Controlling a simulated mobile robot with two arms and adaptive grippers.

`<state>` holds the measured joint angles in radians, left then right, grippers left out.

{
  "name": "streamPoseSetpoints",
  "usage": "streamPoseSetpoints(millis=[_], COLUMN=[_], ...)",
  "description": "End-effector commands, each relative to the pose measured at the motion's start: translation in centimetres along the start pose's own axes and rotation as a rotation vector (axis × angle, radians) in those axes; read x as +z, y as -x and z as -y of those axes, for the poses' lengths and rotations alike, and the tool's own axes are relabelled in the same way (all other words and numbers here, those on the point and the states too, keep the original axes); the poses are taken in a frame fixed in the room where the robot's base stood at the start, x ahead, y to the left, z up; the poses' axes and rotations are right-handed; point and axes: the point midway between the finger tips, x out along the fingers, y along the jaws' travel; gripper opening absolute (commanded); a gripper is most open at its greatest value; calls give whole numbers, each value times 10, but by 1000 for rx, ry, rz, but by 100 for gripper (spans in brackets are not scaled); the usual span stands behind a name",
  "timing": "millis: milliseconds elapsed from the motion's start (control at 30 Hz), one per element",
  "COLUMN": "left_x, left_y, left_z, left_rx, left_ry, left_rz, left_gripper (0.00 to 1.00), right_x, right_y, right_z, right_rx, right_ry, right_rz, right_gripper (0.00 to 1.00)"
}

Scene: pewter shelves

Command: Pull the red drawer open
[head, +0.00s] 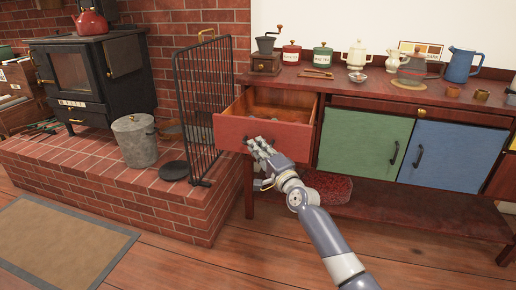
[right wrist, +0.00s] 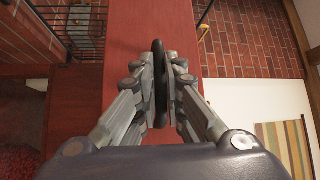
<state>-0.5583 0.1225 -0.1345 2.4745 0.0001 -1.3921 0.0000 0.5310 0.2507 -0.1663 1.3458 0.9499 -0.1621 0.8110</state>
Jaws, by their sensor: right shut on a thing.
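The red drawer (head: 263,134) sticks out open from the left part of the red sideboard in the head view. Some small items, hard to make out, lie inside it. My right gripper (head: 257,147) is at the drawer's front face. In the right wrist view its fingers (right wrist: 160,75) are shut on the dark drawer handle (right wrist: 160,85), with the red drawer front (right wrist: 126,40) behind it. The handle is largely hidden by the fingers in the head view. My left gripper is not in view.
A black fire screen (head: 203,110) stands left of the drawer on the brick hearth (head: 110,180). Green (head: 365,140) and blue (head: 437,155) cabinet doors are shut at right. Jars and pots stand on the sideboard top.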

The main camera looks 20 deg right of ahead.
Motion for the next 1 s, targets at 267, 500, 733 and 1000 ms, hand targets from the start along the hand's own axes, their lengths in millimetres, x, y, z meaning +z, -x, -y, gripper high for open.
streamPoseSetpoints(millis=[267, 500, 733, 1000], left_x=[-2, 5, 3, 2], left_y=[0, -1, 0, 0], left_z=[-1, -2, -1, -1], left_rx=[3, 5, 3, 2], left_ry=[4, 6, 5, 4], left_rz=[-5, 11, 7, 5], left_gripper=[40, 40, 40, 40], right_x=[-1, -1, 0, 0], right_y=[0, 0, 19, 70], right_z=[-1, 0, -1, -2], right_rx=[1, 0, 0, 2], right_ry=[-1, -1, -4, 0], right_rz=[-1, -1, -1, -1], right_gripper=[30, 30, 30, 30])
